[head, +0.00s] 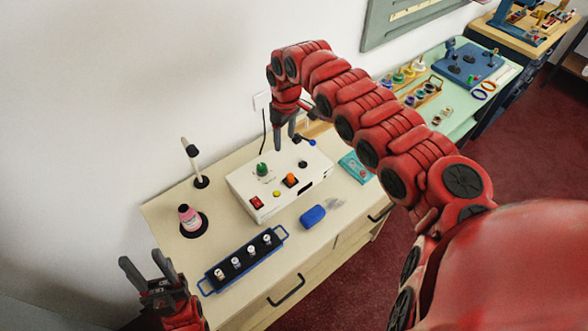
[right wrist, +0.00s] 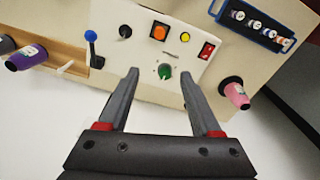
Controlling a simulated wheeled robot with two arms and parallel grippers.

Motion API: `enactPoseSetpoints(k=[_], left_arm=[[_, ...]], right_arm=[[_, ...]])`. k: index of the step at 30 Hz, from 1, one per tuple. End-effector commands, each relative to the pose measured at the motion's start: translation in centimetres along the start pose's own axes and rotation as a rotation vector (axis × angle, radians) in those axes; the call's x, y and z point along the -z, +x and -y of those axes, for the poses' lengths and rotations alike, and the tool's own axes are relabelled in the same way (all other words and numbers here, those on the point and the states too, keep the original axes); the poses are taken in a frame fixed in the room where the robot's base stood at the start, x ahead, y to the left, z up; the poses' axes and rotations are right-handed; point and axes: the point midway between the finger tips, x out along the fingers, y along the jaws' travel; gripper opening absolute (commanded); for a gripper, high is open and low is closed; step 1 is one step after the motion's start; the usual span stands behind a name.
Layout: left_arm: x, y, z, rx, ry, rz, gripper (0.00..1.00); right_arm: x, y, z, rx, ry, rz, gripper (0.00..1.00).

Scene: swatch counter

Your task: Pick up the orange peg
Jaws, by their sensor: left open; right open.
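A small orange block (head: 291,179) sits in a dark surround on top of the white control box (head: 318,163); I cannot tell whether it is a peg or a button. In the right wrist view this orange block (right wrist: 159,32) lies beyond the fingertips. My right gripper (head: 285,140) is open and empty above the back of the box, pointing down. In the right wrist view my right gripper (right wrist: 161,77) has the green knob (right wrist: 164,72) showing between its fingertips. My left gripper (head: 145,261) is open and empty at the counter's left front, away from the box.
The box also carries a red switch (head: 257,202) and a blue-tipped lever (right wrist: 91,38). A blue rack (head: 243,261) with several small vials, a blue block (head: 312,217) and a pink bottle (head: 189,218) stand nearby. A purple spool (right wrist: 27,57) is left in the wrist view.

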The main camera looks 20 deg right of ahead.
Motion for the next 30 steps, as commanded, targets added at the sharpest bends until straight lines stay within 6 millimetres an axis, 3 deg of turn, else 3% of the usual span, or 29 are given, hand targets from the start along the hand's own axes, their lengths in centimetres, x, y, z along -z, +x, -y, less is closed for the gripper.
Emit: enactPoseSetpoints(k=[2,5,13,18,26,30], left_arm=[[0.0,0.3,0.0,0.0,0.0,0.001,0.5],[0.1,0.3,0.0,0.0,0.0,0.0,0.5],[0.1,0.5,0.0,0.0,0.0,0.0,0.5],[-0.3,-1.9,-0.1,0.0,0.0,0.0,0.5],[-0.5,-2.9,-0.1,0.0,0.0,0.0,0.5],[-0.8,-4.7,-0.2,0.0,0.0,0.001,0.5]], right_arm=[[-1.3,-0.4,-0.1,-0.002,-0.006,0.047,0.65],[-1.8,0.8,0.0,0.002,-0.007,0.064,0.65],[-2.0,7.2,0.2,0.006,-0.007,0.059,0.65],[-2.2,11.1,0.0,0.002,-0.005,0.055,0.65],[-2.2,12.4,-0.1,0.0,-0.006,0.053,0.65],[-2.2,14.4,-0.1,0.001,-0.007,0.052,0.65]])
